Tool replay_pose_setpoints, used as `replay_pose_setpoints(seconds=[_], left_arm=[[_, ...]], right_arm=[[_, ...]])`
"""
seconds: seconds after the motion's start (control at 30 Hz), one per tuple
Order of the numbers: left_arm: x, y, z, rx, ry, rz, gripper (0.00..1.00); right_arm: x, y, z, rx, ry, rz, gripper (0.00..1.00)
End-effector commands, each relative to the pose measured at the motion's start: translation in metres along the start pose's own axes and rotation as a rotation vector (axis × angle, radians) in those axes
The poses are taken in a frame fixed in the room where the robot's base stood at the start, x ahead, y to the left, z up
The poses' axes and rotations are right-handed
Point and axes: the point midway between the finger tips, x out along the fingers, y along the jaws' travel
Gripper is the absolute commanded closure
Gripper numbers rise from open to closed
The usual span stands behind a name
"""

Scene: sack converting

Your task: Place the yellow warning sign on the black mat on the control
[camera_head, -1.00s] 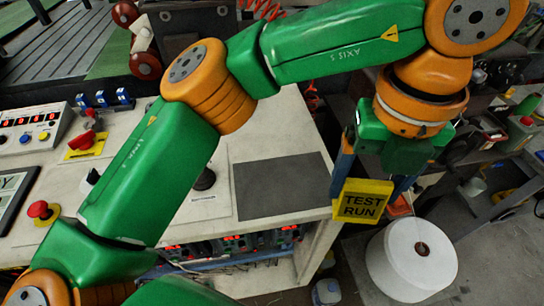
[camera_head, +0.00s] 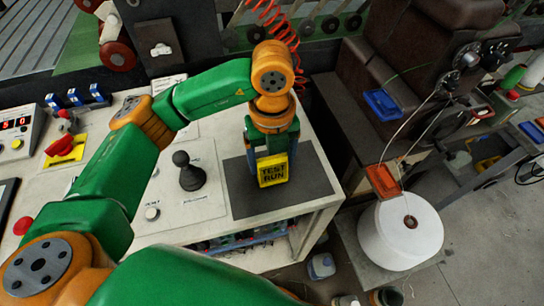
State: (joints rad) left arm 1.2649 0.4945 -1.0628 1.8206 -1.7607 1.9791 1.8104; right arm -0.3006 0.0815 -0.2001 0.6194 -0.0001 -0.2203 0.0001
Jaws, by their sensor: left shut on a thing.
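The yellow warning sign (camera_head: 273,171), marked TEST RUN, is upright in my left gripper (camera_head: 270,160), which is shut on it. The black mat (camera_head: 235,189) lies on the right end of the pale control desk (camera_head: 178,233). The sign is over the middle of the mat. I cannot tell whether its lower edge touches the mat. My right gripper is not in view.
A black joystick (camera_head: 189,172) stands left of the mat. A red button (camera_head: 24,225) and a yellow and red switch (camera_head: 65,148) are further left. A large white roll (camera_head: 400,236) stands right of the desk. The mat around the sign is clear.

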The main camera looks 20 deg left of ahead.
Motion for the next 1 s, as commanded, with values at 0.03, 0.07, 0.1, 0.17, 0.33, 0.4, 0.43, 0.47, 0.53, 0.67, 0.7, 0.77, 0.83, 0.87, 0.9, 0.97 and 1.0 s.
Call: replay_pose_setpoints(seconds=[0.03,0.07,0.1,0.17,0.33,0.4,0.43,0.47,0.53,0.67,0.7,0.77,0.83,0.87,0.9,0.97,1.0], left_arm=[[0.003,0.000,0.000,0.000,0.001,0.000,0.77],[0.003,0.000,0.000,0.000,0.001,0.000,0.77],[0.003,0.000,0.000,0.000,0.000,-0.001,0.77],[0.003,0.000,0.000,0.000,0.000,-0.001,0.77],[0.006,0.000,0.000,0.000,0.000,-0.001,0.77],[0.006,0.000,0.000,0.000,0.000,-0.001,0.10],[0.005,0.000,0.000,0.000,0.000,-0.001,0.02],[0.005,0.000,0.000,0.000,0.000,-0.001,0.00],[0.005,0.000,0.000,0.000,0.000,-0.001,0.00],[0.004,-0.001,0.000,0.000,0.000,-0.001,0.00],[0.002,-0.001,0.000,0.000,0.000,-0.001,0.00],[-0.002,-0.001,0.000,0.000,-0.002,-0.002,0.00],[-0.013,-0.001,0.001,-0.001,-0.005,-0.003,0.00],[-0.020,-0.001,0.001,-0.001,-0.005,-0.004,0.00],[-0.029,-0.001,0.001,-0.001,-0.005,-0.005,0.00],[-0.046,-0.001,0.001,-0.001,-0.008,-0.005,0.00],[-0.056,-0.001,0.001,-0.002,-0.007,-0.004,0.00]], right_arm=[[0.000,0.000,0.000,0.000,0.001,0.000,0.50],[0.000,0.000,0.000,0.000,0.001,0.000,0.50],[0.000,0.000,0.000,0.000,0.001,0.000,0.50],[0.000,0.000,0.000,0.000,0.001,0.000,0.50],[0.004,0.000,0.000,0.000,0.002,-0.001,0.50],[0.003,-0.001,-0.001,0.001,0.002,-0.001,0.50],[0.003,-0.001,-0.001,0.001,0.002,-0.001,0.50],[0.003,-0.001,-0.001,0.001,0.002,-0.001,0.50],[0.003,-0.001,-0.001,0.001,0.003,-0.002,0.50],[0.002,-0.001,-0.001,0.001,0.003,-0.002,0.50],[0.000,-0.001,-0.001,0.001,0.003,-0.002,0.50],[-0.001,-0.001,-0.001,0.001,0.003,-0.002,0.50],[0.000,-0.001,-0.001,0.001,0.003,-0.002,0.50],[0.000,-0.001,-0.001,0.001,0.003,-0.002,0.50],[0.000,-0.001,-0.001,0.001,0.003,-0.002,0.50],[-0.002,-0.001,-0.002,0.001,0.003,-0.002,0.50],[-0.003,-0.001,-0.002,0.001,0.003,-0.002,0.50]])
